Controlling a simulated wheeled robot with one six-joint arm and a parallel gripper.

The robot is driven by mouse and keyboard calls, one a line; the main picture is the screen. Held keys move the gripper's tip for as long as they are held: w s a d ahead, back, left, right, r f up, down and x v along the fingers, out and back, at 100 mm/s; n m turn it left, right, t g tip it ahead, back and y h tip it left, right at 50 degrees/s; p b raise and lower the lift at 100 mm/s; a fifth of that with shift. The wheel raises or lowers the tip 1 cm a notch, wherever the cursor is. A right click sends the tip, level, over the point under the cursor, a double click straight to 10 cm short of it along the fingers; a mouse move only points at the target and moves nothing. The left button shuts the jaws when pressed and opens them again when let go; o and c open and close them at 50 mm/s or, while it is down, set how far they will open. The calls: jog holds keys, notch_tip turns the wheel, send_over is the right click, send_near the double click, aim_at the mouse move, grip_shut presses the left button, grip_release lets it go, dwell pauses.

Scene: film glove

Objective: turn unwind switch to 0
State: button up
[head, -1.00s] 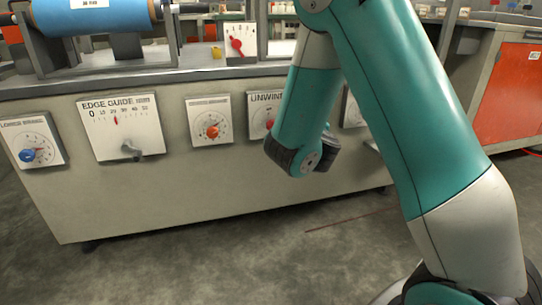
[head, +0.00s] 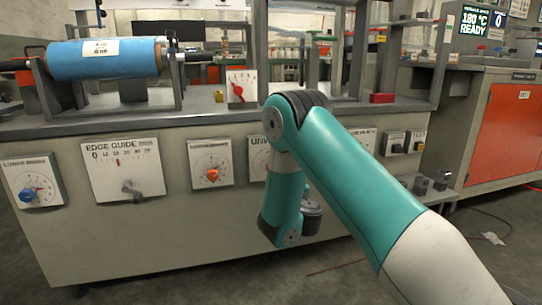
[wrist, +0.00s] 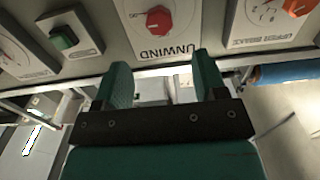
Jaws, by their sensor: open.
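The unwind switch is a red knob (wrist: 158,20) on a white panel labelled UNWIND (wrist: 175,48), seen upside down at the top of the wrist view. In the head view only the left part of that panel (head: 258,158) shows; my arm hides the knob. My gripper (wrist: 163,77) is open and empty, its two green fingers apart, with the knob ahead of it beyond the gap and not touched. The knob's exact setting is hard to read. In the head view the gripper's fingers are hidden behind my arm.
An orange knob panel (head: 211,163), the edge guide panel (head: 123,168) and a blue knob panel (head: 34,181) lie to the left on the same cabinet face. In the wrist view a green button (wrist: 63,37) and another orange knob (wrist: 296,7) flank the unwind panel.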

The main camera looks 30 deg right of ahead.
jog(key=p+x, duration=0.9)
jog(key=x, duration=0.1)
jog(key=shift+s+d+p, duration=0.1)
jog(key=shift+p, duration=0.3)
jog(key=shift+x, duration=0.85)
jog(key=shift+f, duration=0.1)
jog(key=shift+c, duration=0.2)
jog(key=c, duration=0.9)
